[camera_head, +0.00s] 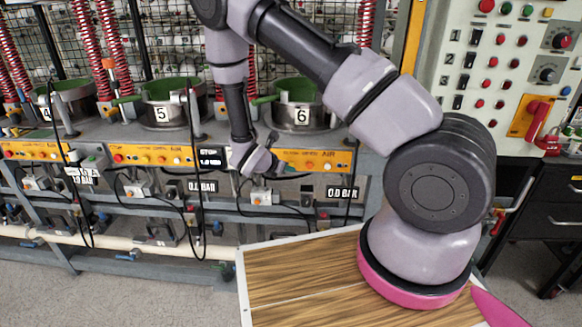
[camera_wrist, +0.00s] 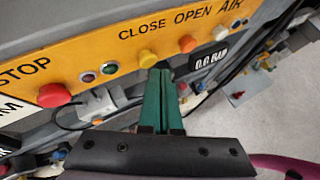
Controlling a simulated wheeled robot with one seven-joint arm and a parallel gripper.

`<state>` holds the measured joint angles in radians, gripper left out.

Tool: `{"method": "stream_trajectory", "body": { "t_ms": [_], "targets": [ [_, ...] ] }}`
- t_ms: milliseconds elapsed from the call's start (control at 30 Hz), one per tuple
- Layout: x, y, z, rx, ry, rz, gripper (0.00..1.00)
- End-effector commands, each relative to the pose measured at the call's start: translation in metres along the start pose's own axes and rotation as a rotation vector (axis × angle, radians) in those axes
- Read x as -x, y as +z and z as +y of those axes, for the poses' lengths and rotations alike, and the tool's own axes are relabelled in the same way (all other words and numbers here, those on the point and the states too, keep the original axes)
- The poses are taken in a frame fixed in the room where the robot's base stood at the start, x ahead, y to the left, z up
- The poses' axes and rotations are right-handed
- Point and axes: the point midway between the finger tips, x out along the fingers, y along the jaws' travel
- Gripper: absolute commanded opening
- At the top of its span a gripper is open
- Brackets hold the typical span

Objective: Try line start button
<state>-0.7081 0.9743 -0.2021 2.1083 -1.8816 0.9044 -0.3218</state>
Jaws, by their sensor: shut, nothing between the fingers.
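My gripper (camera_wrist: 163,70) has green fingers pressed together and empty. In the wrist view its tips are just below and right of a yellow button (camera_wrist: 147,58) on an orange panel (camera_wrist: 75,55); I cannot tell whether they touch. A small green button (camera_wrist: 109,68) and a dark red one (camera_wrist: 88,77) lie left of it, then a large red button (camera_wrist: 54,95) near "STOP". An orange button (camera_wrist: 187,43) and a white one (camera_wrist: 219,33) lie right, near "OPEN" and "AIR". No label reading "line start" is legible. In the head view my gripper (camera_head: 280,167) is at the panel below pot 6.
Pots 5 (camera_head: 161,113) and 6 (camera_head: 299,116) stand above similar panels (camera_head: 152,155). A control cabinet (camera_head: 490,75) with many buttons and a red handle stands at right. Black cables (camera_wrist: 65,125) and a white "0.0 BAR" display (camera_wrist: 208,58) are near the gripper.

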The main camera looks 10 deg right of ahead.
Motion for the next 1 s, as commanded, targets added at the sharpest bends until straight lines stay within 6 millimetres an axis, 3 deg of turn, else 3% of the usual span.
{"method": "stream_trajectory", "body": {
  "t_ms": [1000],
  "targets": [
    [-0.0067, 0.0049, 0.0044, -0.001, -0.001, 0.000, 0.00]
  ]
}}
